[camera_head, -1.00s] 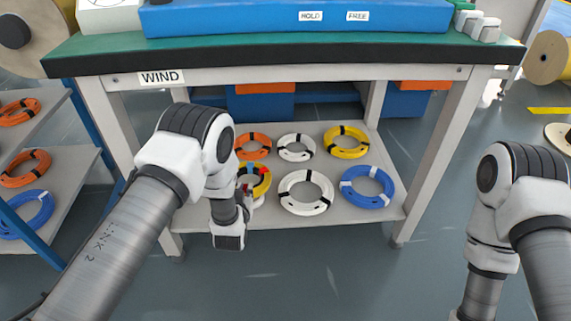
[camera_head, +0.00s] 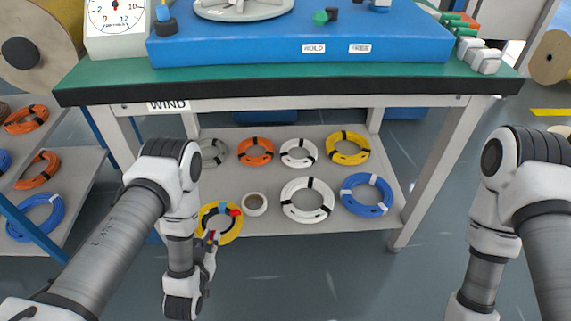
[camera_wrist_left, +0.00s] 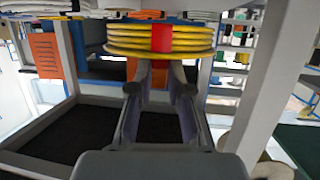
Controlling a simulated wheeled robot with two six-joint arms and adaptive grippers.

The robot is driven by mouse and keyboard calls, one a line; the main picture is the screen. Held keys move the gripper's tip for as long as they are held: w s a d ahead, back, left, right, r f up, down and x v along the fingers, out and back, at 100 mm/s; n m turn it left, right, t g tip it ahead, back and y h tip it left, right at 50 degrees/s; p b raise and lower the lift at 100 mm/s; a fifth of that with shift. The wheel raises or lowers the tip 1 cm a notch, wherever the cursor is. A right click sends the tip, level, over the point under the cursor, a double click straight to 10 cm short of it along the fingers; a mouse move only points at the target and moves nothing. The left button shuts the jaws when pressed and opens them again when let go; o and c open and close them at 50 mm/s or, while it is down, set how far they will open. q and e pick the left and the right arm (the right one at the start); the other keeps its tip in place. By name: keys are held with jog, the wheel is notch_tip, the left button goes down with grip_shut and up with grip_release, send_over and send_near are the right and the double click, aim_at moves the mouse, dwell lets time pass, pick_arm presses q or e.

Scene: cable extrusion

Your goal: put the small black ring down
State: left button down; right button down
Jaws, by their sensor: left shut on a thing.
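My left gripper (camera_head: 212,240) is shut on a yellow coil (camera_head: 229,235) with red and blue bands, at the front left of the lower shelf. In the left wrist view the yellow coil (camera_wrist_left: 125,40) lies across the fingertips (camera_wrist_left: 160,72), with its red band between them. I cannot tell whether the coil touches the shelf. I make out no separate small black ring. My right arm stands at the right, and its gripper is outside the picture.
The lower shelf (camera_head: 250,180) bears a small white roll (camera_head: 246,204), grey, orange, white and yellow coils at the back, and white (camera_head: 290,207) and blue (camera_head: 352,199) coils in front. The bench top (camera_head: 290,83) overhangs it. A rack with coils stands left.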

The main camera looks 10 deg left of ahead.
pick_arm(q)
jog(key=shift+s+a+f, duration=0.1)
jog(key=shift+s+f, duration=0.05)
jog(key=shift+s, duration=0.1)
jog(key=w+a+b, duration=0.2)
jog(key=w, duration=0.2)
jog(key=w+a+f+b, duration=0.1)
jog(key=w+a+b, duration=0.1)
jog(key=w, duration=0.3)
jog(key=w+a+b, duration=0.2)
jog(key=w+a, duration=0.2)
jog(key=shift+w+a+f+b, duration=0.1)
jog(key=shift+w+f+b, duration=0.2)
jog(key=shift+f+b, duration=0.1)
notch_tip(320, 180, down, 4)
jog(key=shift+w+r+b, duration=0.1)
jog(key=shift+r+b, duration=0.1)
jog(key=shift+b, duration=1.05)
jog(key=shift+r, duration=0.2)
jog(key=shift+f, duration=0.15)
jog(key=c, duration=1.1)
grip_release()
